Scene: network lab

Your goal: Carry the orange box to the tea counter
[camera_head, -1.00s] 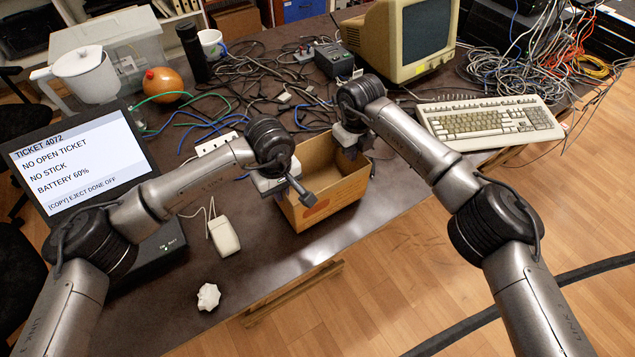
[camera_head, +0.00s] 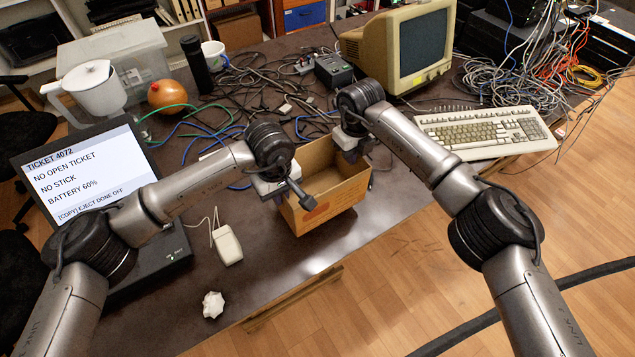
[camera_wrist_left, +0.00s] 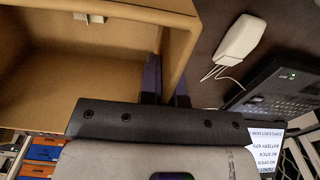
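The orange box (camera_head: 335,200), an open-topped brown cardboard box with a round orange mark, is at the front edge of the dark table. It looks empty in the head view. My left gripper (camera_head: 292,187) is at its left wall; in the left wrist view its two fingers (camera_wrist_left: 167,80) straddle the wall of the box (camera_wrist_left: 70,85), closed on it. My right gripper (camera_head: 350,146) is at the opposite wall and seems closed on it, its fingertips partly hidden. Whether the box clears the tabletop is unclear. I cannot make out a tea counter.
A mouse (camera_head: 228,246), crumpled paper (camera_head: 213,304) and laptop (camera_head: 85,175) lie left of the box. Cables, a monitor (camera_head: 405,45) and a keyboard (camera_head: 485,127) are behind and right. Open wooden floor (camera_head: 420,270) lies in front; a thick dark cable (camera_head: 590,275) crosses it.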

